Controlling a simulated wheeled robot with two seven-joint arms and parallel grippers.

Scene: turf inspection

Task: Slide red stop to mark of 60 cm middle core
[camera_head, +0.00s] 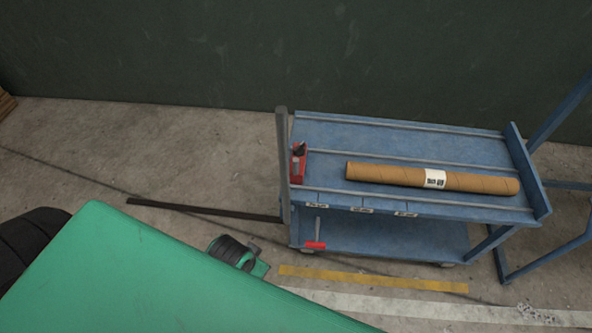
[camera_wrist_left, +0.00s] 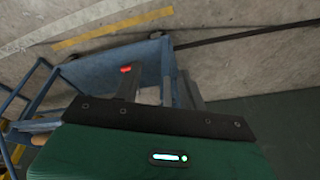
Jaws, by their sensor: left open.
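The red stop (camera_head: 298,163) sits at the left end of the blue cart's top, beside a grey upright post. A brown cardboard core (camera_head: 395,175) with a white printed label (camera_head: 434,179) lies along the top, to the right of the stop and apart from it. Small white labels (camera_head: 361,210) run along the cart's front edge; their text is too small to read. My left gripper (camera_wrist_left: 157,88) shows in the left wrist view, open, over part of the cart, with nothing seen between its fingers. My right gripper is not in view.
The blue cart (camera_head: 400,135) has a lower shelf (camera_head: 385,238). A small red piece (camera_head: 315,245) sits by its lower left corner, under a thin rod. A dark bar (camera_head: 200,209) crosses the floor on the left. A blue frame (camera_head: 562,112) stands at right.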

